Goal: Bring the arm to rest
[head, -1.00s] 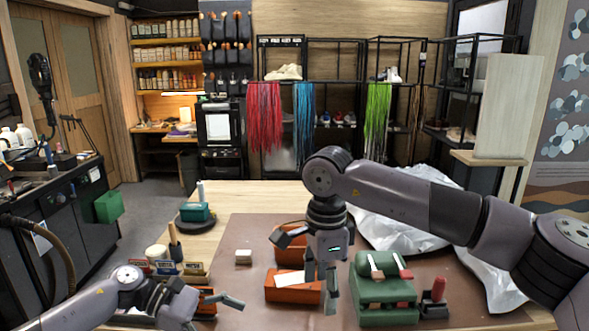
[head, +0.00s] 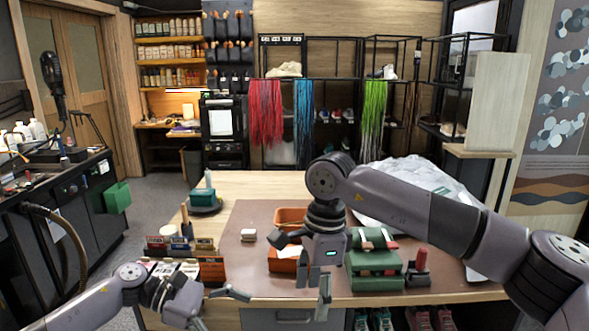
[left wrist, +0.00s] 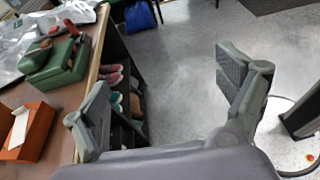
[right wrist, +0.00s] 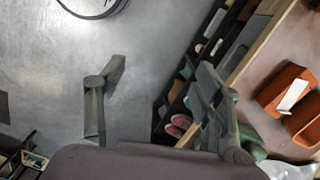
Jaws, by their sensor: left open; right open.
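My right gripper (head: 312,287) hangs open and empty in the head view, in front of the workbench's front edge. Its spread fingers also show in the right wrist view (right wrist: 160,105). My left gripper (head: 215,308) is at the lower left of the head view, fingers spread and empty. In the left wrist view its fingers (left wrist: 165,105) stand wide apart, with floor and the bench edge behind them. The workbench (head: 250,183) has a brown mat (head: 245,270) on top.
A green box (head: 375,262) with brushes, orange trays (head: 290,217), a white block (head: 248,236) and a bottle rack (head: 180,243) stand on the bench. Crumpled white sheeting (head: 420,175) covers its right back. Shoes (head: 430,319) sit on shelves below. Floor shows at left.

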